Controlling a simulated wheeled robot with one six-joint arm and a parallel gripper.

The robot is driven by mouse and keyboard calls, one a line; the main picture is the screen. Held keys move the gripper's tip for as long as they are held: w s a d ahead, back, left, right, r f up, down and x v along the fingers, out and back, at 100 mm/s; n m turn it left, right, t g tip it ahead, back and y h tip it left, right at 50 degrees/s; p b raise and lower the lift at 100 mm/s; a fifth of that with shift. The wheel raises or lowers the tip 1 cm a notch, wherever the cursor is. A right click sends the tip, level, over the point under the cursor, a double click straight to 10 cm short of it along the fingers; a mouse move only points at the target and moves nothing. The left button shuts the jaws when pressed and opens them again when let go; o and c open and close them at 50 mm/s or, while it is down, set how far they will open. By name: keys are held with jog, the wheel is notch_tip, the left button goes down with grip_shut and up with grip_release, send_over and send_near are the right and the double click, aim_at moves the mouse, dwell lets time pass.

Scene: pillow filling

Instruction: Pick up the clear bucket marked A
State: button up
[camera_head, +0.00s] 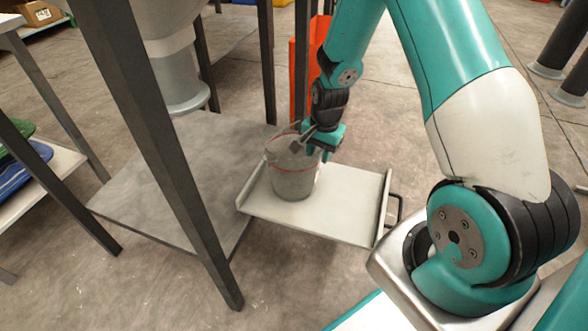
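A greyish see-through bucket (292,177) with a red line around its upper part stands upright on a pale tray (350,213). A thin handle shows above its rim. No letter A can be made out on it.
The tray has raised side edges and a black handle (397,208) on its right. Open floor lies at the front.

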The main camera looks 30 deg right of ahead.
jog(key=shift+f, duration=0.6)
jog(key=shift+r, duration=0.1)
grip_shut()
dwell(0.8)
